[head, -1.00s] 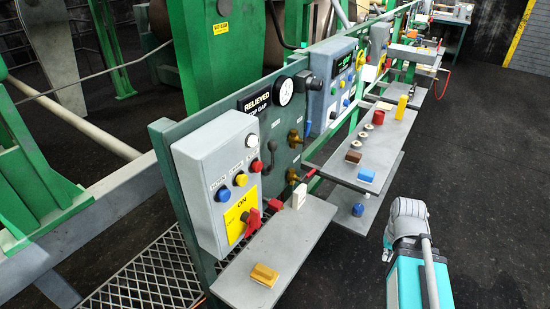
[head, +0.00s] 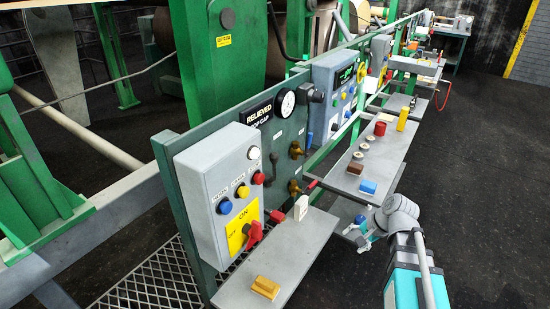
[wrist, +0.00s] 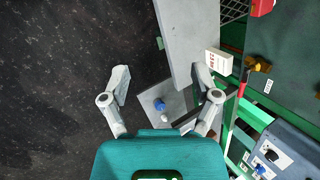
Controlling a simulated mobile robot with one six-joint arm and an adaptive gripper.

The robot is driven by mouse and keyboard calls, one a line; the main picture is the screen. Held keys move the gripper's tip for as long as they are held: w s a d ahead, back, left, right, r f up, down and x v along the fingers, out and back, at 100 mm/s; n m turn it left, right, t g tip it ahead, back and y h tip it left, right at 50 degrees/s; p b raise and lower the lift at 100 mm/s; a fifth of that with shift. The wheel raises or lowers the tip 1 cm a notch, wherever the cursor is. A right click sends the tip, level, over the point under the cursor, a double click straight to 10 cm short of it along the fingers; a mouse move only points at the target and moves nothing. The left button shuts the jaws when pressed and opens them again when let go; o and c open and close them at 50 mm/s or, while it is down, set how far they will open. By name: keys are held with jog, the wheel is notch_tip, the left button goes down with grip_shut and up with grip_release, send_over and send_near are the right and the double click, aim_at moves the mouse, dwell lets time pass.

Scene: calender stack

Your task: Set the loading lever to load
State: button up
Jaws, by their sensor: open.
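A green panel (head: 268,140) carries a sign reading RELIEVED above TOP GAP, with a round gauge (head: 287,103) beside it. A dark lever with a rounded knob (head: 273,158) stands on this panel below the sign; I cannot tell for sure whether it is the loading lever. Brass valves (head: 295,148) sit to its right, one with a blue handle and one with a red handle. In the wrist view my gripper (wrist: 161,78) is open and empty, over dark floor and shelf edges. The red-handled valve (wrist: 258,66) shows to its right, apart from the fingers.
A grey control box (head: 218,185) with coloured buttons and a red switch stands at the near left. A near shelf (head: 290,255) holds a yellow block and a white block (wrist: 219,61). A further shelf (head: 385,150) holds several small items. The dark floor at right is clear.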

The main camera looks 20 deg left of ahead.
jog(key=w+a+r+m+y, duration=0.6)
jog(key=a+r, duration=0.1)
jog(key=a, duration=0.2)
jog(key=m+t+y, duration=0.1)
jog(key=m+y, duration=0.5)
jog(key=m, duration=0.2)
send_near(275, 157)
jog(key=d, duration=0.2)
jog(key=d+f, duration=0.1)
jog(key=shift+w+d, duration=0.2)
jog(key=shift+w, duration=0.1)
jog(key=shift+a, duration=0.1)
jog(key=shift+w+a, duration=0.25)
jog(key=shift+a, duration=2)
jog(key=shift+w+a, duration=0.3)
jog(key=shift+a, duration=1.95)
jog(key=shift+w+a, duration=0.25)
jog(key=shift+a, duration=2)
jog(key=shift+c, duration=0.3)
grip_shut()
